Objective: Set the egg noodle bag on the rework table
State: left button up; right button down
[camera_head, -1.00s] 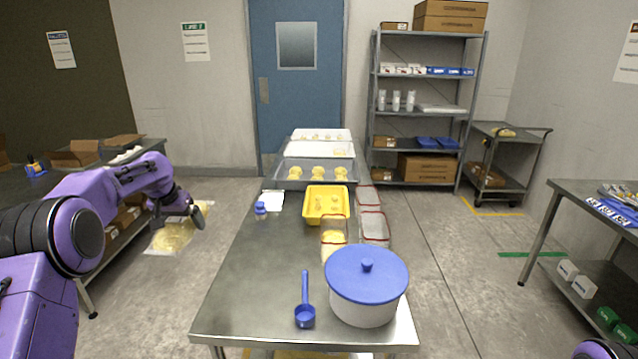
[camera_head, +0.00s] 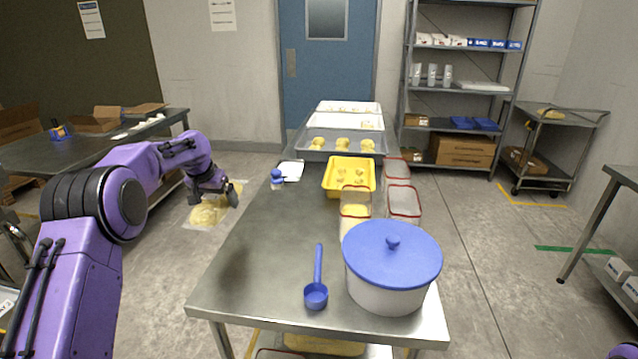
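The egg noodle bag (camera_head: 207,212) is a clear bag with pale yellow contents. It hangs at my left gripper (camera_head: 214,197), above the floor and left of the central steel table (camera_head: 250,250). The gripper appears shut on the bag, though its fingertips partly hide the grip. No table carries a readable rework label. A dark table (camera_head: 60,152) with open cartons stands at the left, and a grey table (camera_head: 625,178) is cut off at the right edge. My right gripper is out of view; only a bit of purple arm shows at the bottom right corner.
The central table holds a blue-lidded pot (camera_head: 392,265), a blue scoop (camera_head: 316,293), clear containers (camera_head: 404,203) and a yellow tray (camera_head: 349,178). A shelf rack (camera_head: 462,90) and cart (camera_head: 548,150) stand behind. Floor between the left and central tables is open.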

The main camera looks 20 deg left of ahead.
pick_arm(q)
jog(key=w+d+f+p, duration=0.1)
jog(key=d+f, duration=0.2)
jog(key=d, duration=0.1)
jog(key=w+d+f+p, duration=0.1)
jog(key=d+f, duration=0.2)
jog(key=d, duration=0.1)
jog(key=w+d+f+p, duration=0.1)
jog(key=w+d+f, duration=0.1)
jog(key=d+f, duration=0.1)
jog(key=shift+d, duration=0.6)
jog(key=shift+d+f+p, duration=0.25)
jog(key=shift+f+p, duration=0.55)
jog(key=shift+f, duration=0.35)
jog(key=shift+w+a+f, duration=0.1)
jog(key=shift+f, duration=0.4)
jog(key=o, duration=1.1)
jog(key=b+v, duration=0.1)
jog(key=v, duration=1.1)
jog(key=shift+b, duration=0.4)
